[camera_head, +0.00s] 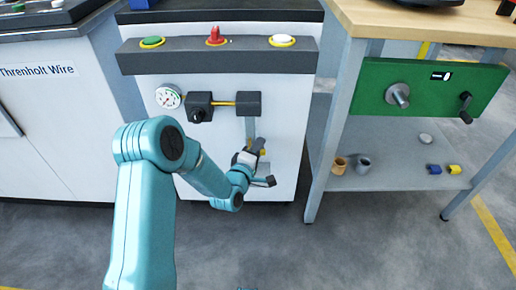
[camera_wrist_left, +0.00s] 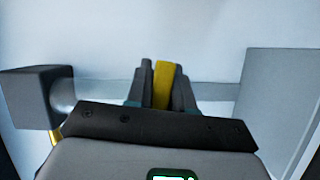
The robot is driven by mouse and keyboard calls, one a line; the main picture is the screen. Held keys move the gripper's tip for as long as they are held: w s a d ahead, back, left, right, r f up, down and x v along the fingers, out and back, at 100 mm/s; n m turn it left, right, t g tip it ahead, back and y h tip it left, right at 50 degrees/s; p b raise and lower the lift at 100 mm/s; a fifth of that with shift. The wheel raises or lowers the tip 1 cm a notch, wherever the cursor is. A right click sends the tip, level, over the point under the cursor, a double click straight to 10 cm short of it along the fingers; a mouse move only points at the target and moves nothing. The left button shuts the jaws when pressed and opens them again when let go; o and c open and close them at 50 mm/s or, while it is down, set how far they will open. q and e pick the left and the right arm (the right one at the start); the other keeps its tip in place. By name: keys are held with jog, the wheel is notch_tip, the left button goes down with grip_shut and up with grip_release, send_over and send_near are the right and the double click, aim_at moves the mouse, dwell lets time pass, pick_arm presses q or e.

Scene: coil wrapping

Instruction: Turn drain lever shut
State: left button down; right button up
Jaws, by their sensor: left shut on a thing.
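The drain lever, a yellow handle (camera_wrist_left: 161,84), stands between the two dark fingers of my left gripper (camera_wrist_left: 160,88) in the left wrist view. The fingers are shut on it from both sides. In the head view my left gripper (camera_head: 263,165) is at the lower front of the white machine, below the grey pipe (camera_head: 251,128). Only a small yellow piece of the lever (camera_head: 263,152) shows there; the gripper hides the rest. The lever's exact angle cannot be told. My right gripper is not in view.
Above are a dark valve block (camera_head: 199,107), a gauge (camera_head: 168,97) and a panel with a green button (camera_head: 152,42), a red switch (camera_head: 215,37) and a white button (camera_head: 283,41). A bench with a green board (camera_head: 432,88) stands right. Open floor lies in front.

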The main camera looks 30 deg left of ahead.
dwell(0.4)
pick_arm(q)
jog(key=c, duration=1.1)
grip_release()
